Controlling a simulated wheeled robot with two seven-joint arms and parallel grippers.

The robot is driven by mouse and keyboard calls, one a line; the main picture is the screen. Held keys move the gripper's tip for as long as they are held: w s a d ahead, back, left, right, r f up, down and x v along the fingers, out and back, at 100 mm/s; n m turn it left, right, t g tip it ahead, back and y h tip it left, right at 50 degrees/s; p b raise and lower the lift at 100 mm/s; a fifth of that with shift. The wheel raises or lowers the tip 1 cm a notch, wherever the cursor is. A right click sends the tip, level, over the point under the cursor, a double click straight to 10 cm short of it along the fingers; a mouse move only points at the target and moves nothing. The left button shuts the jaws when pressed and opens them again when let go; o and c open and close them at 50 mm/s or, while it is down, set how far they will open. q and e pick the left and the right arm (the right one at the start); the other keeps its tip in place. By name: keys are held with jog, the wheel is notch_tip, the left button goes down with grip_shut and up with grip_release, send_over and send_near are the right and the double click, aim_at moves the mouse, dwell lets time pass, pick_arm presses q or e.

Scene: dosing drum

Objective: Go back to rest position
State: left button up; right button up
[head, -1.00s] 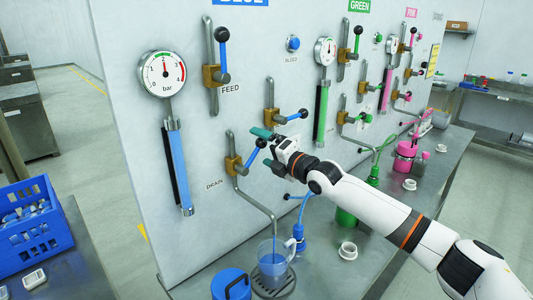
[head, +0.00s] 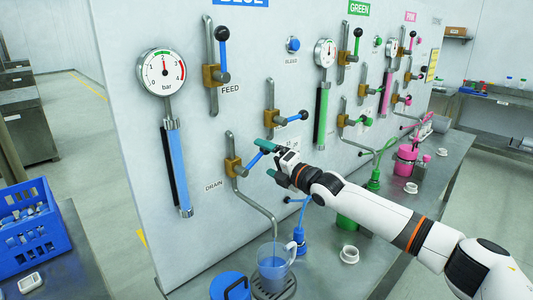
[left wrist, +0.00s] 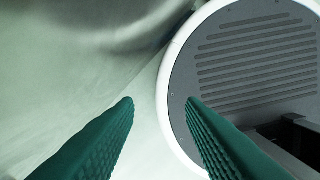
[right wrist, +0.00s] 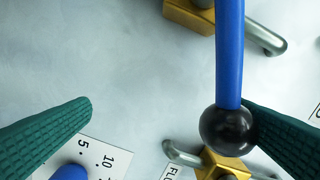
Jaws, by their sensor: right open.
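My right gripper (head: 269,160) is open in front of the panel, by the end of the blue drain handle (head: 255,158). In the right wrist view the handle (right wrist: 229,55) ends in a black ball knob (right wrist: 228,131). The knob overlaps the right finger's tip in the picture; I cannot tell whether they touch. The other finger is well apart from it. My left gripper (left wrist: 160,103) shows only in the left wrist view. Its green fingers are apart with nothing between them, and a round grey slatted part with a white rim lies behind.
A glass jug (head: 273,268) with blue liquid stands on a round drain grate under the drain pipe. A blue lidded container (head: 230,287) stands beside it. A pressure gauge (head: 161,72) and several valves cover the panel. A blue crate (head: 32,228) is at the left.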

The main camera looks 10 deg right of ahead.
jog(key=shift+f+b, duration=0.35)
jog(key=shift+f, duration=0.95)
jog(key=shift+d+f, duration=0.1)
jog(key=shift+f, duration=0.4)
jog(key=shift+f+b, duration=0.15)
jog(key=shift+b, duration=0.2)
jog(key=shift+f, duration=0.45)
jog(key=shift+s+a+r+p, duration=0.1)
jog(key=shift+r+p, duration=0.1)
jog(key=shift+r, duration=0.15)
jog(key=shift+a+r+p, duration=0.1)
jog(key=shift+r+p, duration=0.05)
jog(key=shift+r, duration=0.15)
